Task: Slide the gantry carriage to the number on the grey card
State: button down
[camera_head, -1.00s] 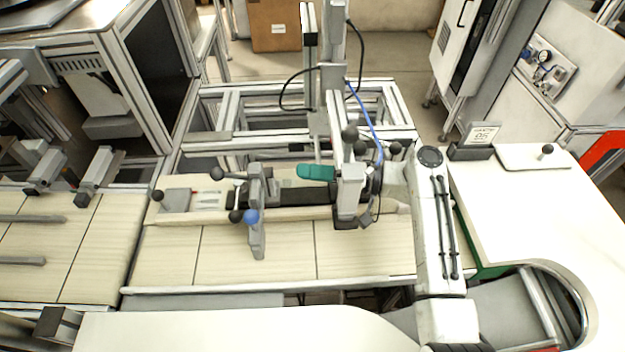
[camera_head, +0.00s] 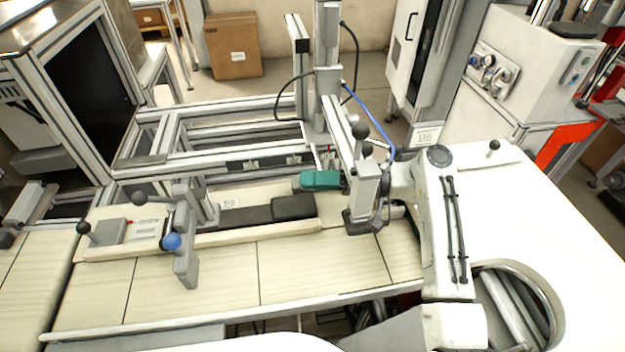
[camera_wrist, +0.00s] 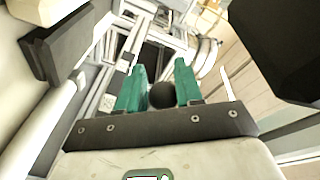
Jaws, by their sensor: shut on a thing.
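The gantry carriage (camera_head: 366,190) is a grey upright block over the right part of the cream bed, below the grey column (camera_head: 327,70). Dark ball knobs are on it. My gripper (camera_head: 318,180) reaches in from the right, its teal fingers showing left of the carriage. In the wrist view my gripper (camera_wrist: 160,84) has its two teal fingers on either side of a dark round knob (camera_wrist: 162,96), shut on it. The grey card (camera_head: 427,135) stands behind my arm; its small number looks like 05. The carriage hides part of my gripper.
A black block (camera_head: 293,207) lies left of the carriage. A white tabletop (camera_head: 500,215) is at the right. Cables hang by the column.

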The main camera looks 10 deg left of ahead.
jog(key=c, duration=0.9)
grip_release()
jog(key=shift+w+r, duration=0.15)
jog(key=shift+r, duration=0.45)
jog(key=shift+o, duration=0.3)
jog(key=shift+f, duration=0.1)
jog(key=shift+f, duration=0.1)
jog(key=shift+d, duration=0.25)
jog(key=d+b, duration=0.3)
jog(key=d, duration=0.7)
jog(key=shift+w, duration=0.4)
jog(key=shift+d, duration=0.1)
jog(key=shift+c, duration=0.2)
